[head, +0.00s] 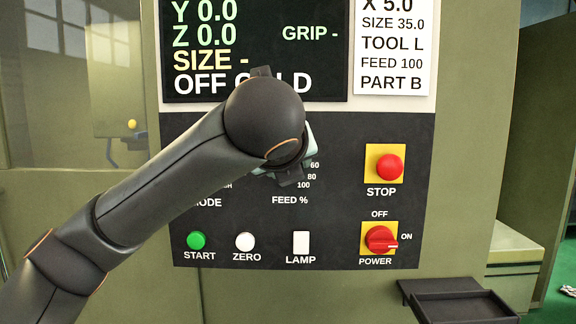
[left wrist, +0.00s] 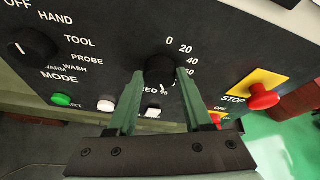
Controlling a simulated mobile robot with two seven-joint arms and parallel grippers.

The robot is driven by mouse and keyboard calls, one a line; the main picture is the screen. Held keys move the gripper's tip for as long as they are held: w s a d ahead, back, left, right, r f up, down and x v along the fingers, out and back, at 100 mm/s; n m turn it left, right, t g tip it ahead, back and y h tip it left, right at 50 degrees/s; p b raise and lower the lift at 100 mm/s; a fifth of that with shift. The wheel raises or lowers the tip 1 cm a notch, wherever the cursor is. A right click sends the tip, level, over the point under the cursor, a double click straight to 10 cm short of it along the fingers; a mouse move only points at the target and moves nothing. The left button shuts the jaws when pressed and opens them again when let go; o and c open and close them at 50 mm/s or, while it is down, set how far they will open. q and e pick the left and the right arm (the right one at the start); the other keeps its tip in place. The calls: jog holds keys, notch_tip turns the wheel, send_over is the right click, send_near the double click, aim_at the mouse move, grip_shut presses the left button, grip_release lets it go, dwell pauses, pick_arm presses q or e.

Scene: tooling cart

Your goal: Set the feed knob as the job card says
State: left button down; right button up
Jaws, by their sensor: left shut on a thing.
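The feed knob (left wrist: 160,69) is a dark round knob on the black panel, between the fingers of my left gripper (left wrist: 159,76) in the left wrist view. The gripper is shut on it. A pale mark shows low on the knob, but which number it points to is unclear. Marks 0, 20, 40 and 60 show around it; a finger hides the others. In the head view my arm hides the knob; 60, 80 and 100 show beside my left gripper (head: 290,174). The job card (head: 394,46) reads FEED 100. My right gripper is not in view.
The panel (head: 345,190) also has a red STOP button (head: 390,167), a red POWER switch (head: 380,239), a green START button (head: 196,240), a white ZERO button (head: 245,242) and a LAMP switch (head: 301,242). The mode knob (left wrist: 32,48) is at left. A dark tray (head: 463,306) juts out below.

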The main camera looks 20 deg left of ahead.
pick_arm(q)
jog(key=shift+f, duration=0.15)
dwell(0.4)
jog(key=shift+c, duration=1.6)
grip_release()
jog(key=b+v, duration=0.2)
jog(key=v, duration=1)
jog(key=shift+s+d+r, duration=0.15)
jog(key=shift+d+r, duration=0.05)
jog(key=shift+r, duration=0.05)
